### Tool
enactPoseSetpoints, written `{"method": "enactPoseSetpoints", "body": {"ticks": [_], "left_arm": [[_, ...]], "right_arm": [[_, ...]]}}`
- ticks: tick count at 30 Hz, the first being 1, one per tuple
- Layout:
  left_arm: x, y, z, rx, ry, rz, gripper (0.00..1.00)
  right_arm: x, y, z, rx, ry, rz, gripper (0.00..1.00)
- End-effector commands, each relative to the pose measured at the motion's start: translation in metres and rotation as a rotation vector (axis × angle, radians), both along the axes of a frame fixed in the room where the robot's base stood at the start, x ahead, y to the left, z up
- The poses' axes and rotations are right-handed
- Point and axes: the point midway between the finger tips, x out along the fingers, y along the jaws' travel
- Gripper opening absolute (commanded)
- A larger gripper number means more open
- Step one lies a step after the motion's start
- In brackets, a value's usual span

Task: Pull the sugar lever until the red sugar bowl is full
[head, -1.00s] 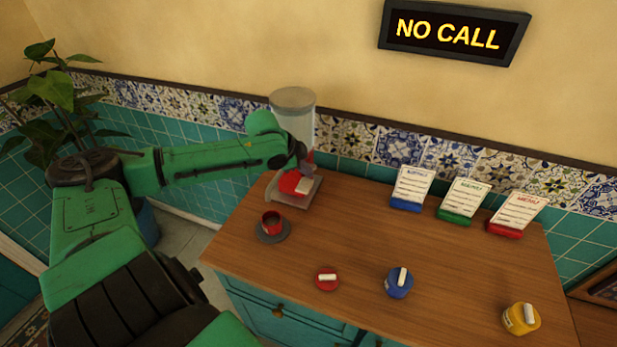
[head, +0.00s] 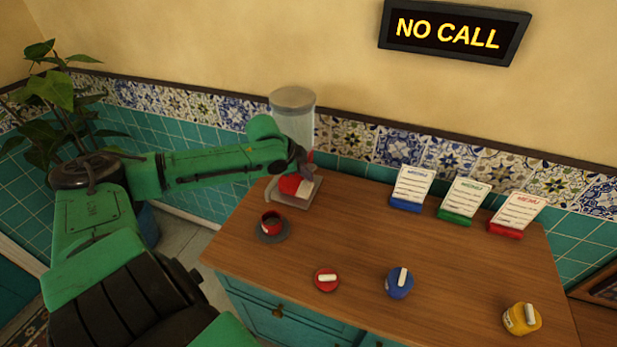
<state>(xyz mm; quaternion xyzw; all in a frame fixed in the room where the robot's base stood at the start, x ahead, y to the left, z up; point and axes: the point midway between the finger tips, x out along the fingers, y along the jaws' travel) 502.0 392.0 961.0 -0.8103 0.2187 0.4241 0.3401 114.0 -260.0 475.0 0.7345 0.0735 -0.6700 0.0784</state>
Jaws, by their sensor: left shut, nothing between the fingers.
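The sugar dispenser (head: 293,118) is a clear cylinder on a grey base at the back left of the counter. A red round bowl (head: 289,185) with a white patch at its right sits on that base, under the cylinder. My left gripper (head: 303,164) is shut and empty, in front of the dispenser's lower part and just above the bowl. The lever is hidden behind the gripper and forearm, so I cannot tell whether they touch. How full the bowl is cannot be seen. My right gripper is out of view.
A red cup (head: 270,222) stands on a dark saucer (head: 283,232) on the wooden counter. Three cards (head: 412,187) stand at the back. The middle counter is clear.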

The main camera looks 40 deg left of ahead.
Motion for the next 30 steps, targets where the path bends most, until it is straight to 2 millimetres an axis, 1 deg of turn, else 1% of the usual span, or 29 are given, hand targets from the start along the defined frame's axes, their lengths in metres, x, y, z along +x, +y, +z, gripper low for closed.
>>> {"method": "enactPoseSetpoints", "body": {"ticks": [30], "left_arm": [[-0.002,0.0,-0.013,-0.001,0.006,0.0,0.0]], "right_arm": [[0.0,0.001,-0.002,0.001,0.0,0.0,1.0]]}}
